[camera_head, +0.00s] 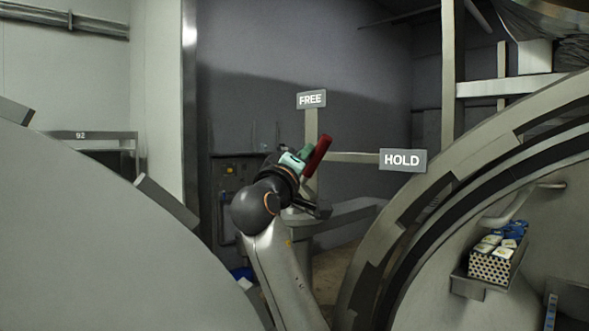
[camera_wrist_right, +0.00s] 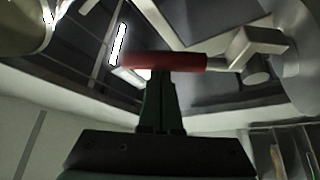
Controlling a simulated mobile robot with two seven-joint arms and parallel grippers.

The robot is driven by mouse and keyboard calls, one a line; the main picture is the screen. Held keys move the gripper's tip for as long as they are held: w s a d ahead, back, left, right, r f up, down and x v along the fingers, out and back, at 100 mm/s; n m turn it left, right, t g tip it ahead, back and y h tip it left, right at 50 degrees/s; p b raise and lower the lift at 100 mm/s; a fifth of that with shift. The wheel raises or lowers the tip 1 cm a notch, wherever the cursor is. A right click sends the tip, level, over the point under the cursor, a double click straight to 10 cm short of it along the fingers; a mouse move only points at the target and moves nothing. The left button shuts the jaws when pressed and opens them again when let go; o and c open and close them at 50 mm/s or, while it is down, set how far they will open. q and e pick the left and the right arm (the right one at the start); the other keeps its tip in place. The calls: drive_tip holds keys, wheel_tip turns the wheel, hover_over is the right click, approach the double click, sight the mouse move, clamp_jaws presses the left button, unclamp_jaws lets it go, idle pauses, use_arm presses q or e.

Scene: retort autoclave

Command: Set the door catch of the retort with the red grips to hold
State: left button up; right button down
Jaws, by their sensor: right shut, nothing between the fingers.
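The door catch's red grip (camera_head: 317,157) stands tilted, leaning up and right, between the FREE sign (camera_head: 311,99) above and the HOLD sign (camera_head: 402,160) to the right. In the right wrist view the red grip (camera_wrist_right: 165,62) lies across the picture, joined to a metal shaft on its right. My right gripper (camera_head: 301,160) is shut with nothing between its fingers. Its fingertips (camera_wrist_right: 160,77) end at the grip's near edge; I cannot tell whether they touch it. My arm hides the catch's lower part in the head view. My left gripper is not in view.
A large round retort door or rim (camera_head: 380,250) curves up on the right, with a patterned crate (camera_head: 490,267) of packs on a shelf inside. A big pale curved surface (camera_head: 90,240) fills the left. A control box (camera_head: 232,170) is on the dark wall behind.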

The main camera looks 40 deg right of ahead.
use_arm(q)
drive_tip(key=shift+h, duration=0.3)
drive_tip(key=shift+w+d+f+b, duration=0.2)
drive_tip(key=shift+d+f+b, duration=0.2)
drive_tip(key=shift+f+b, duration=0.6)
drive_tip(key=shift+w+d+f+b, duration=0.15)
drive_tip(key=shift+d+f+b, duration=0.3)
drive_tip(key=shift+b, duration=0.85)
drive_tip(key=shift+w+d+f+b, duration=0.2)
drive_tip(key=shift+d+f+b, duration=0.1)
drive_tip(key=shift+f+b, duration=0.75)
use_arm(e)
drive_tip(key=s+f+m+g+h, duration=0.3)
drive_tip(key=s+f+m, duration=0.1)
drive_tip(key=m, duration=0.3)
drive_tip(key=shift+d+f, duration=0.2)
drive_tip(key=shift+f, duration=0.05)
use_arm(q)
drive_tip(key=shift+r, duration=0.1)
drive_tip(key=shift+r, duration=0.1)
